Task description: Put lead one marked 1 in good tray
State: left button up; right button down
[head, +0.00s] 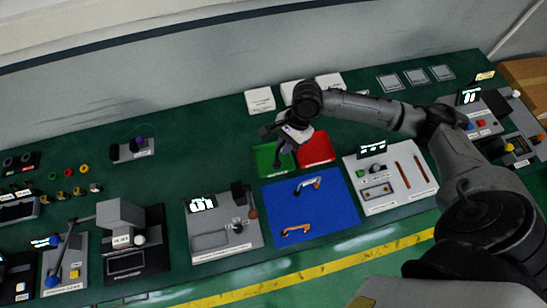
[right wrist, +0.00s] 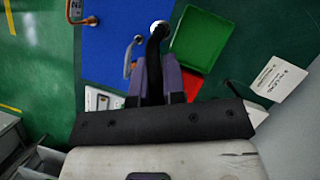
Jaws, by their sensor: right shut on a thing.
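My right gripper (head: 283,138) is over the far edge of the green tray (head: 264,160). In the right wrist view my right gripper (right wrist: 160,85) is shut on a black lead (right wrist: 155,50) with a pale round end, which overlaps the edge between the blue mat and the green tray (right wrist: 205,40). No number on it is readable. A grey lead (head: 308,183) and an orange lead (head: 296,229) lie on the blue mat (head: 335,210). The red tray (head: 318,150) sits right of the green one. My left gripper is not in view.
A white panel (head: 350,170) with a display stands right of the mat, and a grey device (head: 215,240) stands left of it. White cards (head: 260,100) lie behind the trays. Green table is clear left of the green tray.

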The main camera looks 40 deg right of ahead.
jog(key=s+d+f+m+t+b, duration=0.25)
jog(key=d+f+m, duration=0.25)
jog(key=d+f, duration=0.25)
jog(key=w+a+f+b, duration=0.1)
jog(key=w+a+f, duration=0.4)
jog(key=w+f, duration=0.6)
jog(key=shift+m+h, duration=0.3)
jog(key=shift+w, duration=0.1)
jog(key=c, duration=1.2)
grip_release()
jog(key=shift+f, duration=0.1)
